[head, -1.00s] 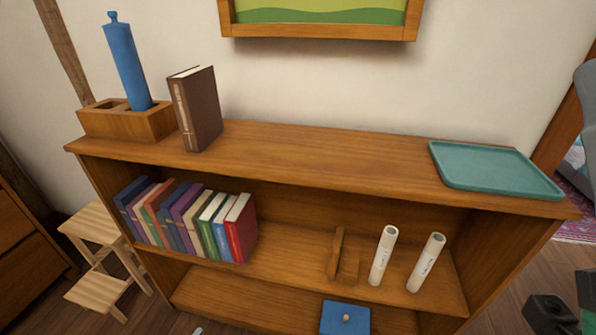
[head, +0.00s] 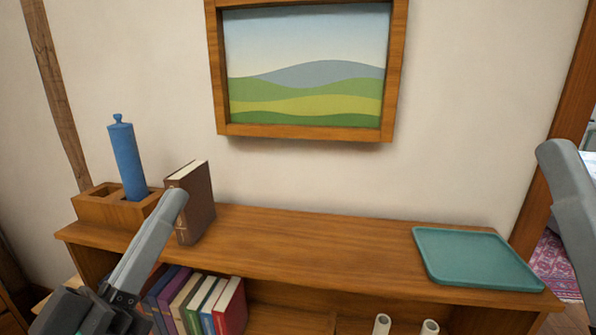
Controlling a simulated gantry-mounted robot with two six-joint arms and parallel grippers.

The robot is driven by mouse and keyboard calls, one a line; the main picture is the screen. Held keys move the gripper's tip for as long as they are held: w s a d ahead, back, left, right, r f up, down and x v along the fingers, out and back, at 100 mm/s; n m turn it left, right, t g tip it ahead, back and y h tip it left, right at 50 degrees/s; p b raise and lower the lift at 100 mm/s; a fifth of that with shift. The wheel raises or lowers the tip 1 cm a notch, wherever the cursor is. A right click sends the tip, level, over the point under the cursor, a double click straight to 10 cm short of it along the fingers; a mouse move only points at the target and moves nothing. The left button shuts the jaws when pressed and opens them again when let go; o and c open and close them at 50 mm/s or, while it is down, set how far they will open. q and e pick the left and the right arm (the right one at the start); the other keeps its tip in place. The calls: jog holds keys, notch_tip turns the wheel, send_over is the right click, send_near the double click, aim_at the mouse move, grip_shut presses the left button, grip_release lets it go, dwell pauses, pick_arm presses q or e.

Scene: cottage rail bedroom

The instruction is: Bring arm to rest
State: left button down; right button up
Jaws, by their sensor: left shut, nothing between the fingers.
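My left arm rises from the bottom left, in front of the shelf unit. My left gripper (head: 84,314) is the dark part low in the left corner, partly cut off by the frame edge. It is shut and empty, and touches nothing that I can see. A grey link of my right arm shows at the right edge, but its gripper is out of view.
The wooden shelf unit (head: 300,247) carries a wooden holder (head: 98,208) with a blue cylinder (head: 127,160), a brown book (head: 198,200) and a teal tray (head: 475,258). Books (head: 231,306) and white tubes (head: 381,325) stand below. A framed picture (head: 306,132) hangs above.

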pick_arm(q)
jog(key=s+a+r+m+t+y+p, duration=0.1)
jog(key=s+a+r+t+y+p, duration=0.3)
jog(key=s+r+y, duration=0.45)
notch_tip(320, 180, up, 37)
jog(key=h+p, duration=0.2)
jog(key=p, duration=3.2)
jog(key=shift+a, duration=0.4)
